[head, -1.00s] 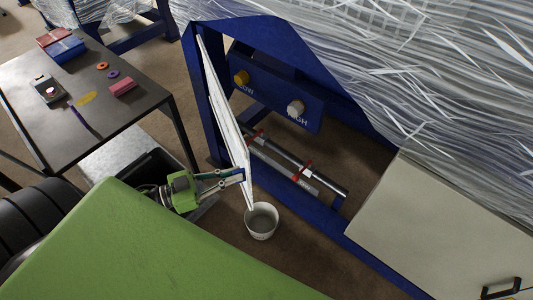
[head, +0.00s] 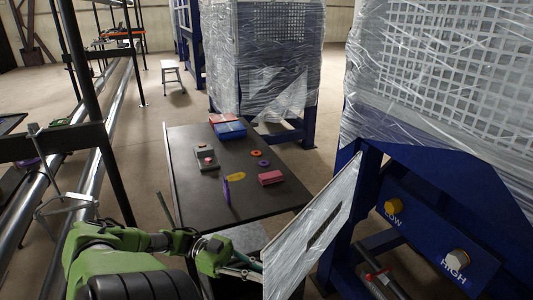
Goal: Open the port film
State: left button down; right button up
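Clear plastic film (head: 445,100) wraps the upper part of the blue machine at the right of the head view. I cannot tell which part of it is the port film. A pale hinged panel (head: 293,262) with a dark slot swings out from the blue frame below. My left gripper (head: 250,266) is at the panel's left edge, low in the view. Its fingertips are partly lost against the panel, so I cannot tell whether they hold it. My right gripper is out of view.
A dark table (head: 262,203) carries a blue box (head: 229,130), a pink block (head: 270,178), rings and a small device. A second film-wrapped cabinet (head: 265,60) stands behind. LOW (head: 393,205) and HIGH (head: 459,257) knobs are on the blue machine. Metal rails run along the left.

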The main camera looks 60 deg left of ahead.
aim_at(279, 251)
pick_arm(q)
jog(key=shift+w+a+r, duration=0.1)
jog(key=shift+w+a, duration=0.1)
jog(key=shift+a, duration=0.15)
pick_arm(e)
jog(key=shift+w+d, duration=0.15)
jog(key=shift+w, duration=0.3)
pick_arm(q)
jog(key=c, duration=2.2)
grip_release()
jog(key=shift+o, duration=0.2)
jog(key=shift+w, duration=0.15)
jog(key=r, duration=0.5)
jog(key=shift+s+d, duration=0.15)
jog(key=shift+s, duration=0.05)
jog(key=shift+w+r, duration=0.1)
jog(key=shift+r, duration=2.3)
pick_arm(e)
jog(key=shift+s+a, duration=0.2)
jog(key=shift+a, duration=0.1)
